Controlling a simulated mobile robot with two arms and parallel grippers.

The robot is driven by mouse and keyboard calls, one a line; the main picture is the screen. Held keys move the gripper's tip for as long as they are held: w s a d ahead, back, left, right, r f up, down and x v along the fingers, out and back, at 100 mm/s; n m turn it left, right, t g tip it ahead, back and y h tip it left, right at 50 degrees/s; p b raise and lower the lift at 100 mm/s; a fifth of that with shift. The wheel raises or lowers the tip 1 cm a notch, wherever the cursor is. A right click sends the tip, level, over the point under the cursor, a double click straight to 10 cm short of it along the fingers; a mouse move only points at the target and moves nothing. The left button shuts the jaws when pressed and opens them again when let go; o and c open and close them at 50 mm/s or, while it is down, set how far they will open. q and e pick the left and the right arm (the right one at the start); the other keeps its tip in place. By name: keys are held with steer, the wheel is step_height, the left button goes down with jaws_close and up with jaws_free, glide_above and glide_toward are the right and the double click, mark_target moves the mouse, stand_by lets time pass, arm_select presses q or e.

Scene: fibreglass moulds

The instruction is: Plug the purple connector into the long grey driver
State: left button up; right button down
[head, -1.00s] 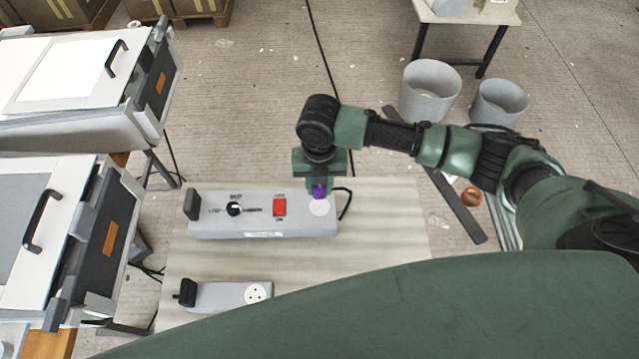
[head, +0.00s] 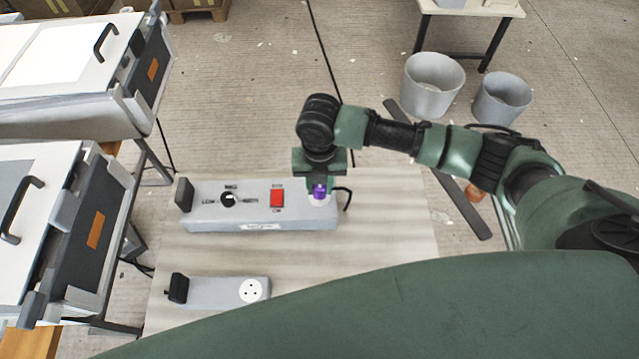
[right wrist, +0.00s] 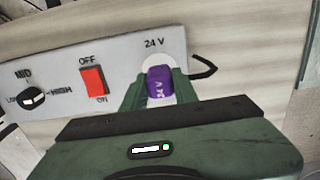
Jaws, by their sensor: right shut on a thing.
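The long grey driver (head: 252,222) lies on the table in the head view, with a black knob, a red switch (head: 277,198) and a white round socket at its right end. The purple connector (head: 319,191) is at that socket. It also shows in the right wrist view (right wrist: 160,83), over the white disc under the "24 V" label. My right gripper (head: 319,180) is shut on the purple connector. Whether the connector is seated or just above the socket, I cannot tell. My left gripper is not in view.
A shorter grey box (head: 215,293) with a white round socket lies nearer on the table (head: 385,210). White mould machines (head: 60,200) stand at the left. Grey bins (head: 433,85) stand on the floor at the back right. The table right of the driver is clear.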

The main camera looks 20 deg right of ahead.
steer(key=shift+p, duration=1.1)
stand_by(1.6)
steer(key=shift+f+b, duration=0.3)
steer(key=shift+f, duration=0.35)
stand_by(0.3)
steer(key=c, duration=1)
jaws_free()
step_height(320, 180, up, 7)
steer(key=shift+w+f+b, duration=0.1)
steer(key=shift+b, duration=0.3)
steer(key=shift+r, duration=0.55)
